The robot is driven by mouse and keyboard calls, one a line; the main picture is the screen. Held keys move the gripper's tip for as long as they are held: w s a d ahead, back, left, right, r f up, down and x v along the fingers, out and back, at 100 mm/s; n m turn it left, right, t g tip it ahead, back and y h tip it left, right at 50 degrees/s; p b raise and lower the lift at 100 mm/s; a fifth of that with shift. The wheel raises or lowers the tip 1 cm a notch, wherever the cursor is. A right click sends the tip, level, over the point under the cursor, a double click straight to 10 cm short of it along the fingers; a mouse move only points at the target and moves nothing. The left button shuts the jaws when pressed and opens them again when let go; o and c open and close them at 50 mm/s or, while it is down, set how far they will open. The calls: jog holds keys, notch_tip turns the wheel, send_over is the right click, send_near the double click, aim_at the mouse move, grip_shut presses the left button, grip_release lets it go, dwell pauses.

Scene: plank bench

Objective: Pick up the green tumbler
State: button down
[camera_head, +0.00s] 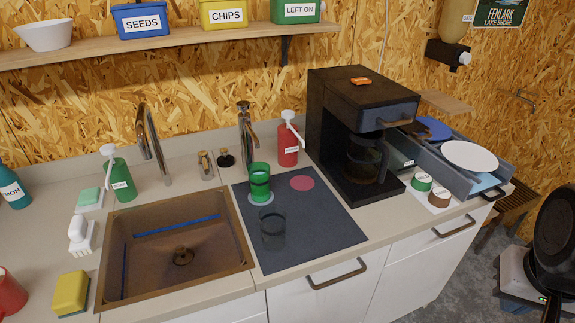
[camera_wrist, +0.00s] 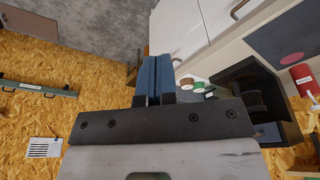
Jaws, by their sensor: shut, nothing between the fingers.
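The green tumbler (camera_head: 259,183) stands upright on the dark mat (camera_head: 325,218), at its back left, on a pale round spot. A clear, dark-tinted glass (camera_head: 272,228) stands in front of it on the same mat. My gripper (camera_wrist: 160,57) shows in the wrist view with its two blue fingers together and nothing between them. It is well away from the tumbler, which I cannot see in the wrist view. In the head view my gripper cannot be made out.
The sink (camera_head: 175,250) lies left of the mat. A tap (camera_head: 246,140) and a red bottle (camera_head: 288,145) stand behind the tumbler. The black coffee machine (camera_head: 350,110) stands at the right, beside a grey rack (camera_head: 462,183) with plates. The mat's right front is clear.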

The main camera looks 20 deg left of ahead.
jog(key=shift+c, duration=0.2)
grip_release()
dwell(0.4)
jog(key=m+g+y, duration=0.5)
jog(key=m+y, duration=0.9)
jog(key=m, duration=0.1)
send_near(264, 169)
jog(key=x, duration=0.3)
jog(key=shift+a+f+m+y, duration=0.3)
jog(key=shift+a, duration=0.1)
jog(key=shift+x, duration=1.3)
jog(key=shift+s, duration=0.1)
